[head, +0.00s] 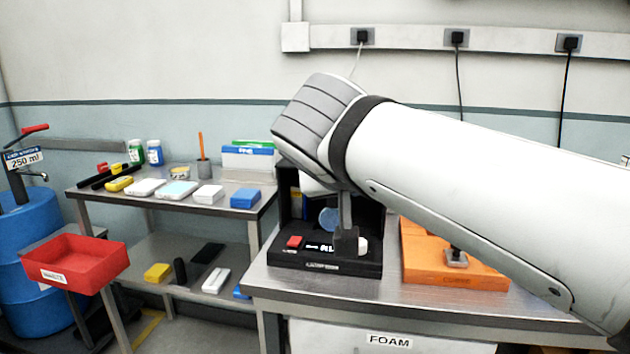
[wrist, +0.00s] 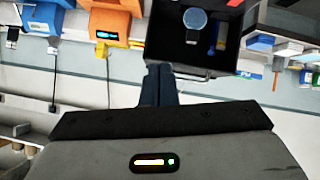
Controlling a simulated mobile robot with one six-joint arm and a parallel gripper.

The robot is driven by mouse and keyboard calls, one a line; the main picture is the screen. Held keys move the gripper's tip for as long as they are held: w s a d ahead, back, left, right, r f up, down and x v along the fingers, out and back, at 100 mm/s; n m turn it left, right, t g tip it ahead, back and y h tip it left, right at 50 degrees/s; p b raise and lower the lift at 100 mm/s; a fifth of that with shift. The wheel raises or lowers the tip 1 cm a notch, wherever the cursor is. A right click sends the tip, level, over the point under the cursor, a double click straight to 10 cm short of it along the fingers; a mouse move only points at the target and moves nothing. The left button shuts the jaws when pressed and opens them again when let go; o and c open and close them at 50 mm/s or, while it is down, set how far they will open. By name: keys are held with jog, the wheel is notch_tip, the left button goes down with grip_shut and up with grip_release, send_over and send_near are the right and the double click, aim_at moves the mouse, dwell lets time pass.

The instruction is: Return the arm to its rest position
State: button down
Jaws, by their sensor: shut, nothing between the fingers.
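My arm reaches in from the right in the head view, its white forearm sloping up to a bent grey joint above a black device (head: 325,265). I cannot make out my fingers clearly in the head view. In the wrist view my gripper (wrist: 160,72) shows two dark fingers side by side, shut and empty. The black device also shows in the wrist view (wrist: 192,55), just past the fingertips, with a round bluish disc in it. I cannot tell whether the fingers touch it.
An orange device (head: 455,265) stands right of the black one on a metal bench (head: 310,295). A side table (head: 165,205) at left holds several small boxes and jars. A red tray (head: 75,262) and a blue drum (head: 20,240) stand further left. A foam bin (head: 390,338) is below.

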jog(key=s+d+f+g+y+p, duration=0.3)
jog(key=s+d+f+g+p, duration=0.5)
jog(key=s+f+p, duration=0.4)
jog(key=d+f+p, duration=0.1)
jog(key=p, duration=0.2)
jog(key=shift+s, duration=0.2)
jog(key=shift+r, duration=0.1)
dwell(0.8)
